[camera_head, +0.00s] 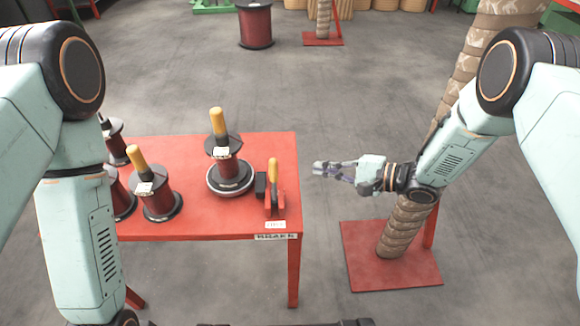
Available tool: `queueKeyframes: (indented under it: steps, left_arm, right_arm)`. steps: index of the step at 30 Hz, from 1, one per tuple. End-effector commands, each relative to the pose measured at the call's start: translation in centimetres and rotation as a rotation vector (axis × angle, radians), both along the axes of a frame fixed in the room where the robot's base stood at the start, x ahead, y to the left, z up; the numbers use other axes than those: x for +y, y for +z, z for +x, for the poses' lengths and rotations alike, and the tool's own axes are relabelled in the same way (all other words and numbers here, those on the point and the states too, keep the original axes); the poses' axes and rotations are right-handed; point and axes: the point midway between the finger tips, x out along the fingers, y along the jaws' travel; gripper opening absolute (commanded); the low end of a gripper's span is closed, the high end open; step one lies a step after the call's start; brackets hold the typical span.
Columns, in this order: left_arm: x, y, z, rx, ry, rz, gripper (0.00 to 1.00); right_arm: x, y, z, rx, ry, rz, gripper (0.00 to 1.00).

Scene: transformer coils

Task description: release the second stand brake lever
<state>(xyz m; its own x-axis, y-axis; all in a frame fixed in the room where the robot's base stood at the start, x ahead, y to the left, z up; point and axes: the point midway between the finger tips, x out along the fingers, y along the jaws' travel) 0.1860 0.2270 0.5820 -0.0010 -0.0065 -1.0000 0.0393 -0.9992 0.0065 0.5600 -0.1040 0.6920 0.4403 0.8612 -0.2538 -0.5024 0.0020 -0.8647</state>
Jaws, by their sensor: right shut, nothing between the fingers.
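The brake lever (273,172) has a yellow-orange grip and stands upright in a red bracket at the right end of the red table (230,218). A small white tag (275,225) lies in front of the bracket, and the table edge below it carries a "BRAKE" label (275,237). My right gripper (318,168) is just right of the table, pointing left towards the lever. It is shut and empty, with a clear gap between it and the lever. My left arm comes down on the left, but its gripper is out of view.
A dark red spool with a yellow handle (217,122) stands on a round turntable (230,180) left of the lever. More spools (158,198) stand on the table's left. A wrapped, tan column (405,225) on a red base (365,270) stands right of the table. Open floor lies behind.

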Motion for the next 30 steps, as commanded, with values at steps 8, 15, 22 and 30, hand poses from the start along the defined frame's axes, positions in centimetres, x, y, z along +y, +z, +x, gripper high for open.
queueKeyframes:
  steps: [8,15,22,30]
  left_arm:
    - [0.0,-1.2,0.0,0.000,0.000,0.000,0.40]
    - [0.0,-2.5,0.0,0.000,0.000,0.000,0.40]
    - [0.0,-3.0,0.0,0.000,0.000,0.000,0.40]
    - [0.0,-2.8,0.0,0.000,0.000,0.000,0.40]
  right_arm:
    - [3.2,-1.2,1.7,-0.003,0.006,-0.002,0.00]
    - [6.8,-2.2,3.5,-0.003,0.004,-0.001,0.00]
    - [8.8,-2.2,4.0,0.001,0.002,-0.001,0.00]
    - [9.2,-1.0,2.0,0.000,0.002,-0.001,0.00]
